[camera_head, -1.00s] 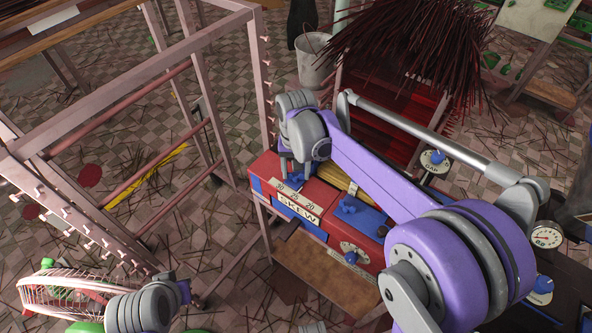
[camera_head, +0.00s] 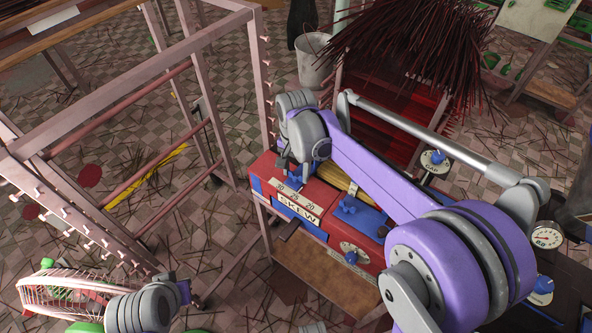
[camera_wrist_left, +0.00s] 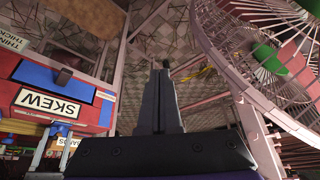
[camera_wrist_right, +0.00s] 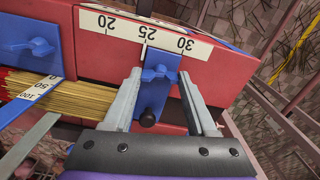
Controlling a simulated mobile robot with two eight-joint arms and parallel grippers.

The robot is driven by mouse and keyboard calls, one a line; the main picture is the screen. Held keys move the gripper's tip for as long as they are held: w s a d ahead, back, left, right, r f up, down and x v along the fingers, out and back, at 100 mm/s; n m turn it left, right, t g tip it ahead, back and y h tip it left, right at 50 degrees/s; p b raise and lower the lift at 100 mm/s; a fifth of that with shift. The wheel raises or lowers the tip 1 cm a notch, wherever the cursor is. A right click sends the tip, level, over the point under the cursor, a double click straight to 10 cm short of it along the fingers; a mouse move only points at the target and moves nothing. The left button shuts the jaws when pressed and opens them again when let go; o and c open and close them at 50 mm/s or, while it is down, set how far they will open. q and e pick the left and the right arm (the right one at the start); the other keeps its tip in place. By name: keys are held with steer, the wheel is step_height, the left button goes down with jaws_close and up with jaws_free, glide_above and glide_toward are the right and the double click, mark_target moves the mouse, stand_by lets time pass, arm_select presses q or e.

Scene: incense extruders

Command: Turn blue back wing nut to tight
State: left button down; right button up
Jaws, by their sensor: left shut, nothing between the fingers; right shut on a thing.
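The blue back wing nut (camera_wrist_right: 158,73) shows in the right wrist view, on a blue plate beside the 20-25-30 scale (camera_wrist_right: 150,34) of the red machine. My right gripper (camera_wrist_right: 160,76) is shut on this wing nut, one finger on each side of it. In the head view my right gripper (camera_head: 300,168) is at the back left corner of the red machine (camera_head: 330,195), by the SKEW label, and the nut is mostly hidden by the arm. My left gripper (camera_wrist_left: 160,75) is shut and empty, away from the machine; its arm shows at the lower left in the head view.
Another blue wing nut (camera_head: 349,206) sits farther forward on the machine, and it shows in the right wrist view (camera_wrist_right: 38,46). Yellow sticks (camera_wrist_right: 85,97) lie between. A pink rack (camera_head: 200,80) stands left of the machine. A white wire fan (camera_wrist_left: 270,55) is near my left gripper.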

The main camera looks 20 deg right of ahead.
mark_target(297, 174)
steer(key=o, duration=1.4)
steer(key=shift+c, duration=0.2)
step_height(297, 174, up, 11)
steer(key=shift+p, duration=0.4)
steer(key=shift+s, duration=0.1)
steer(key=s+d+f+n+t, duration=0.1)
steer(key=s+f+n, duration=0.1)
steer(key=s, duration=0.4)
steer(key=s+d+f+n+t+p, duration=0.1)
steer(key=s+d+f+n+t, duration=0.1)
steer(key=s, duration=0.5)
steer(key=s+d+f+n+t+p, duration=0.1)
steer(key=s+f+n+t, duration=0.1)
steer(key=s+f+n, duration=0.2)
steer(key=s, duration=0.3)
steer(key=shift+s+d+f, duration=0.15)
steer(key=shift+s, duration=0.05)
